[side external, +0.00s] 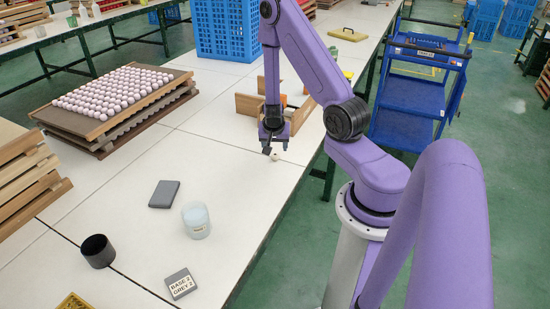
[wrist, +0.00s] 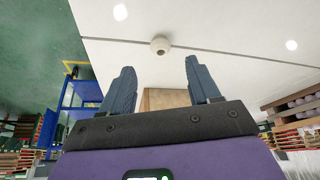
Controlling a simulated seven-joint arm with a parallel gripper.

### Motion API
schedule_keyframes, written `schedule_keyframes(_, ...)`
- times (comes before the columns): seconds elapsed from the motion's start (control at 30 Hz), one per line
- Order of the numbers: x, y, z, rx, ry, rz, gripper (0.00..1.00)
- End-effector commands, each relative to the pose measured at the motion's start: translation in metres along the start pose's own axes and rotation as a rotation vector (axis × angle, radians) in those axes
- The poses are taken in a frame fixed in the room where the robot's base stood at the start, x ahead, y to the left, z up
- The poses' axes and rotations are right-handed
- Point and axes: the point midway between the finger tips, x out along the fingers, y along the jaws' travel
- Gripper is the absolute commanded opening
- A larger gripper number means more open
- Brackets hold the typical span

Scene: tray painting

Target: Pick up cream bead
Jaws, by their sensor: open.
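The cream bead (side external: 275,156) is a small round ball on the white table, just under and beside my fingertips in the side view. In the wrist view the cream bead (wrist: 160,45) shows a dark spot and lies beyond the gap between my fingers, about midway between them. My gripper (side external: 276,147) points down, low over the table. In the wrist view my gripper (wrist: 160,68) has its two fingers wide apart with nothing between them. The bead looks apart from both fingers, though the exact height gap is hard to tell.
A wooden box (side external: 247,104) stands close behind my gripper. A grey block (side external: 164,194), a jar (side external: 196,222), a dark cup (side external: 97,252) and a labelled grey block (side external: 181,284) lie nearer the camera. A stack of trays with many pink balls (side external: 120,98) is at left.

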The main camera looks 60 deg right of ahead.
Motion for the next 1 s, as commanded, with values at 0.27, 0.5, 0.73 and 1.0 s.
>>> schedule_keyframes(0.27,0.019,0.0,0.001,-0.002,-0.003,-0.001,0.61)
schedule_keyframes(0.5,0.05,0.0,0.001,-0.003,-0.004,-0.001,0.61)
schedule_keyframes(0.73,0.066,-0.001,0.001,-0.002,-0.002,-0.002,0.61)
schedule_keyframes(1.0,0.067,-0.001,0.001,-0.003,-0.002,-0.003,0.58)
